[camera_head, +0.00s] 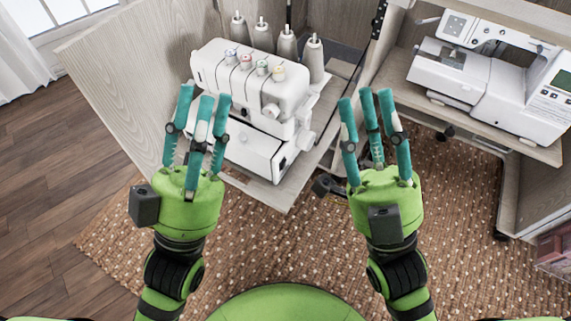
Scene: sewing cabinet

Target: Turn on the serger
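The white serger (283,88) stands on a pale wooden shelf of the open cabinet, with several coloured dials on its front and thread cones behind it. A handwheel shows on its right side. My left gripper (203,98) is open and empty, in front of the serger's left part and hiding some of its lower front. My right gripper (367,98) is open and empty, to the right of the serger and apart from it. I cannot make out whether the serger is on.
A white sewing machine (490,85) sits on another cabinet shelf at the right. A wooden cabinet door (125,75) stands open at the left. A brown dotted rug (290,245) covers the floor in front. A curtained window is at the top left.

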